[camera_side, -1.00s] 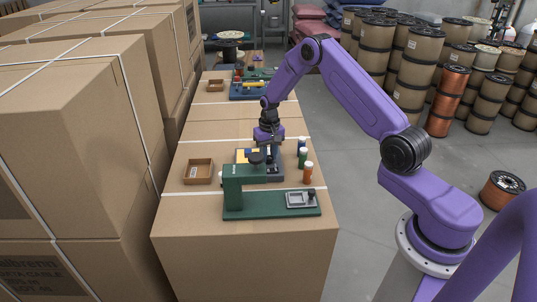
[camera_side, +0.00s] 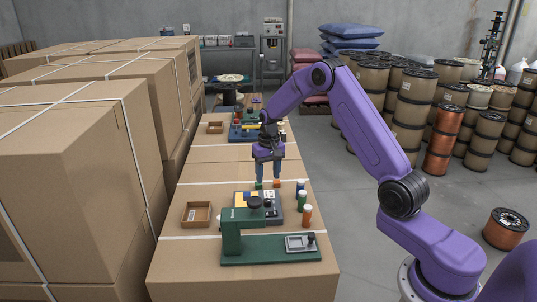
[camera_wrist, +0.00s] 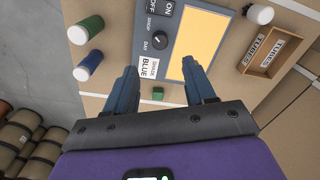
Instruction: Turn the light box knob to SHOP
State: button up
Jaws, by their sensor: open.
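The light box (camera_side: 272,209) lies on the cardboard-topped bench, with a lit yellow panel (camera_wrist: 203,45) in the wrist view. Its round black knob (camera_wrist: 161,41) sits beside the panel, near printed words OFF, ON, SHOP and DAY. The white mark on the knob is too small to tell which word it points at. A SHADE BLUE card (camera_wrist: 147,69) lies by the knob. My gripper (camera_wrist: 161,82) is open and empty, with its fingers apart, above the box's far side. It hangs pointing down in the side view (camera_side: 268,177). The fingers do not touch the knob.
A small green block (camera_wrist: 158,94) and an orange one (camera_side: 277,183) lie beyond the box. White-capped bottles (camera_side: 307,215) stand along its right side. A TUBES tray (camera_side: 197,214) lies to the left, and a green stand (camera_side: 232,238) is in front. Tall cartons (camera_side: 75,180) border the left.

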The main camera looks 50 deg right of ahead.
notch_tip(320, 180, up, 8)
jog(key=shift+f, duration=0.2)
jog(key=shift+d, duration=0.1)
jog(key=s+a+r+n, duration=0.3)
jog(key=s+a+n, duration=0.1)
jog(key=s+a, duration=0.4)
jog(key=s+a+r+n, duration=0.2)
jog(key=s+a+n, duration=0.3)
jog(key=a, duration=0.5)
jog(key=s+n, duration=0.8)
jog(key=s, duration=1.8)
jog(key=shift+s, duration=0.3)
